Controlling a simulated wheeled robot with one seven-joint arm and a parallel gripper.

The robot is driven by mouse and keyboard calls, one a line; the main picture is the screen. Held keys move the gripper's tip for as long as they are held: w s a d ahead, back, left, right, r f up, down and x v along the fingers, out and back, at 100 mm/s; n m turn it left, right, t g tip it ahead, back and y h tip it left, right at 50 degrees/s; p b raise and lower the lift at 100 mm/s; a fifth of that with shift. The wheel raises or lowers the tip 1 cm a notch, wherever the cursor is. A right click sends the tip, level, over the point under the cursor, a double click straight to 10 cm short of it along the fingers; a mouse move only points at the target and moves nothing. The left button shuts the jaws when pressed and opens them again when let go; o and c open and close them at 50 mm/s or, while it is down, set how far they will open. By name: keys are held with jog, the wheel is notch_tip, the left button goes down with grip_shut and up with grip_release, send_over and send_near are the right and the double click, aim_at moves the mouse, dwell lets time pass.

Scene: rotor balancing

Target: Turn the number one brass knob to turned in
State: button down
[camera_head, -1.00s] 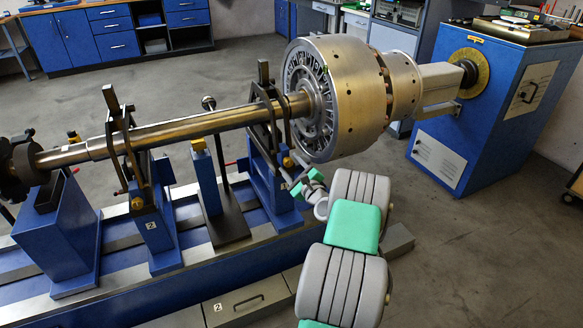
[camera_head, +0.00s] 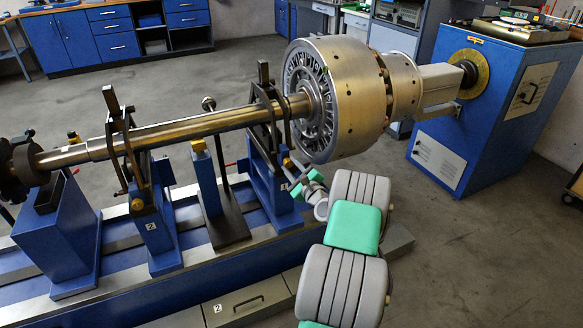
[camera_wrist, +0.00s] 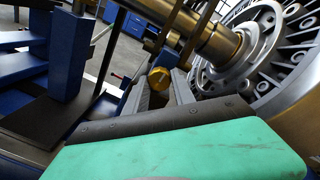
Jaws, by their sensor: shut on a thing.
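In the wrist view the knob (camera_wrist: 159,78) shows as a yellow, faceted head at the tips of my fingers. My gripper (camera_head: 293,174) reaches it from the lower right. In the wrist view my gripper (camera_wrist: 165,84) has a grey finger on either side of the knob and is shut on it. The fingers hide part of the knob's sides. How far the knob is turned in cannot be told.
The long shaft (camera_head: 190,130) and the large rotor (camera_head: 340,98) lie just above my gripper. A second stand (camera_head: 160,235), labelled 2, has its own brass knob (camera_head: 137,203). A blue drive cabinet (camera_head: 490,110) stands at the right.

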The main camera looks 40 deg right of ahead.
jog(key=n+b, duration=0.2)
jog(key=n, duration=0.2)
jog(key=shift+n, duration=0.3)
jog(key=n+b, duration=0.2)
jog(key=n, duration=0.2)
jog(key=n+b, duration=0.4)
jog(key=n, duration=0.1)
jog(key=shift+a+f+n, duration=0.1)
jog(key=shift+n, duration=0.2)
jog(key=shift+n+g+h+b, duration=0.3)
jog(key=shift+n+g+b, duration=0.1)
jog(key=shift+n+b, duration=1.35)
jog(key=shift+r+n, duration=0.2)
jog(key=shift+n, duration=0.15)
jog(key=c, duration=1.1)
grip_release()
jog(key=shift+o, duration=0.2)
